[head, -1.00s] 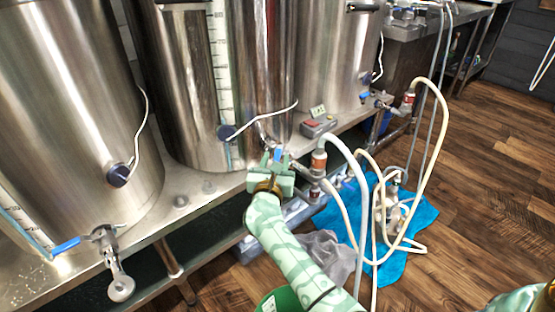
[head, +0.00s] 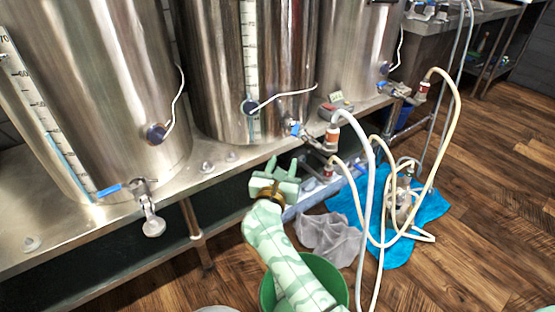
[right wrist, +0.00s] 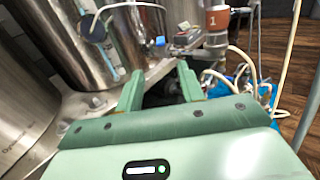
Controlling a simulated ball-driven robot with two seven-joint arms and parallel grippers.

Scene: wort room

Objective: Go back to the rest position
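My right gripper (head: 275,168) is in the middle of the head view, in front of the steel bench edge and below the middle kettle's valve. Its two fingers stand apart and are empty. The right wrist view shows the same open fingers (right wrist: 160,92) with nothing between them. The blue-handled valve (head: 295,129) of the middle kettle (head: 215,70) is beyond the fingertips, apart from them. My left gripper is not in view.
The left kettle (head: 110,90) has its own blue-handled valve (head: 115,189) over the bench edge (head: 100,257). Pale hoses (head: 370,190) hang right of my right arm. A green bucket (head: 338,285), grey cloth (head: 330,238) and blue cloth (head: 428,208) are on the wood floor.

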